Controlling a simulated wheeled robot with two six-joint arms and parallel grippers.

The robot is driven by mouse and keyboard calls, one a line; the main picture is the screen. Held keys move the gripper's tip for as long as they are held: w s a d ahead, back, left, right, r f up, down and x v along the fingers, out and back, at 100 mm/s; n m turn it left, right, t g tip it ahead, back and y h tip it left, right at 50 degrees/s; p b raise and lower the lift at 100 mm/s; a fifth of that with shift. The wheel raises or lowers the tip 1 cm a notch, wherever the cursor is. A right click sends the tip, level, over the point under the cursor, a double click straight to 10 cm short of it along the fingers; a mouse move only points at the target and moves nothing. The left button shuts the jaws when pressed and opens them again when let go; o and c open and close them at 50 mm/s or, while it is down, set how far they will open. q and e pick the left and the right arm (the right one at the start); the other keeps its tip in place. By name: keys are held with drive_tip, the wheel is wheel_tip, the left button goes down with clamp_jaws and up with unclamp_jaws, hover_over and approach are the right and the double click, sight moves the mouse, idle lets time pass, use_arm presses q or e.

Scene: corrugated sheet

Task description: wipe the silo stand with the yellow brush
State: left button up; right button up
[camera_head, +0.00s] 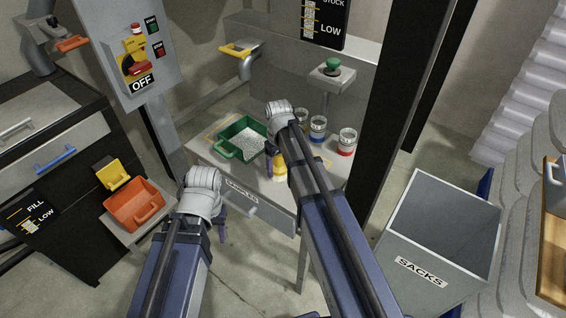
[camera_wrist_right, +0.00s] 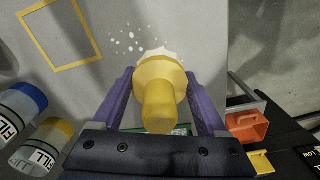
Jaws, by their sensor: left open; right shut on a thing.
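The yellow brush (camera_head: 280,173) is in my right gripper (camera_head: 274,163), low over the grey top of the silo stand (camera_head: 310,178). In the right wrist view the brush (camera_wrist_right: 160,85) sits upright between the two purple fingers of my right gripper (camera_wrist_right: 160,100), which are shut on it. White powder specks (camera_wrist_right: 125,42) lie on the stand top beside the brush's pale bristles. I cannot tell whether the bristles touch the top. My left gripper (camera_head: 222,228) is open and empty, in front of the stand's drawer at its left end.
A green tray (camera_head: 226,151) of white grains stands on the stand's left part. A grey sacks bin (camera_head: 440,230) is right; an orange bin (camera_head: 131,207) is left.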

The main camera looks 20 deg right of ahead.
drive_tip(key=shift+s+a, duration=0.65)
drive_tip(key=shift+a, duration=0.2)
drive_tip(key=shift+s+a, duration=0.65)
drive_tip(key=shift+a, duration=0.15)
drive_tip(key=shift+w, duration=0.1)
drive_tip(key=shift+w+a+f, duration=0.1)
drive_tip(key=shift+w+a, duration=0.8)
drive_tip(key=shift+w, duration=0.2)
drive_tip(key=shift+w+d, duration=1.15)
drive_tip(key=shift+d, duration=0.3)
drive_tip(key=shift+w+d, duration=0.1)
